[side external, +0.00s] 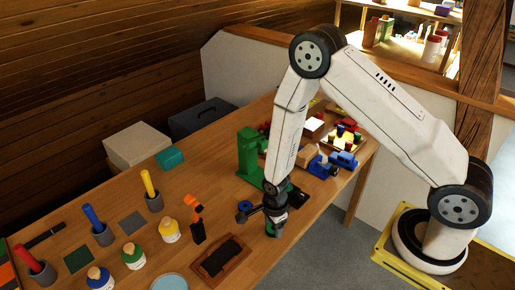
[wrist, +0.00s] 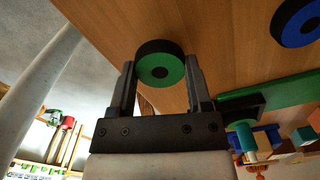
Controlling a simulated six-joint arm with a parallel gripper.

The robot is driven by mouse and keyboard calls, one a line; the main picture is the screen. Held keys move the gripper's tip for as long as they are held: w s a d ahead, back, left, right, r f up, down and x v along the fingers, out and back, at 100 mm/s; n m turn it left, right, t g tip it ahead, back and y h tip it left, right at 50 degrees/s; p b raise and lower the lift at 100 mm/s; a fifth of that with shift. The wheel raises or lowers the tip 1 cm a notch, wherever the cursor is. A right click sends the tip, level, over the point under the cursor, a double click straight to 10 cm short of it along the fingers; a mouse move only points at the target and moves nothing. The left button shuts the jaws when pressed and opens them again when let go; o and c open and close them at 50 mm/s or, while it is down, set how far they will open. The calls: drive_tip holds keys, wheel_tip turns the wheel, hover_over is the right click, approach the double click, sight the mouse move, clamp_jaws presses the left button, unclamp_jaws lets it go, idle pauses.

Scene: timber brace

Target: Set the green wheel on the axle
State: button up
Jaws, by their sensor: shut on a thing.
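The green wheel (wrist: 160,70), a green disc with a black tyre and a dark centre hole, is between the two fingers of my gripper (wrist: 160,85) in the wrist view. My gripper is shut on it. In the side view my gripper (side external: 275,212) points down over the front part of the bench, and a little of the green wheel (side external: 271,230) shows below it. I cannot make out the axle for certain in either view.
A blue wheel (side external: 244,205) lies left of my gripper; it also shows in the wrist view (wrist: 300,22). A green stand (side external: 249,155) rises behind. Toy vehicles and blocks (side external: 320,165) crowd the right. A brown tray (side external: 222,257) and paint bottles (side external: 134,255) are at the left.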

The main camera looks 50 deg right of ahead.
wheel_tip(320, 180, up, 9)
drive_tip(key=shift+f, duration=0.2)
idle(0.4)
drive_tip(key=shift+w+d, duration=0.1)
drive_tip(key=shift+d, duration=0.05)
idle(0.5)
drive_tip(key=shift+w+d+r+n, duration=0.9)
drive_tip(key=shift+w+d, duration=0.2)
drive_tip(key=shift+d, duration=1.35)
drive_tip(key=shift+w+d+r+n, duration=0.9)
drive_tip(key=shift+w+d, duration=0.25)
drive_tip(key=shift+d, duration=1.35)
drive_tip(key=shift+w+d+r+n, duration=0.85)
drive_tip(key=shift+w+d, duration=0.25)
drive_tip(key=shift+d, duration=1.35)
drive_tip(key=shift+f, duration=0.2)
drive_tip(key=shift+f, duration=3.35)
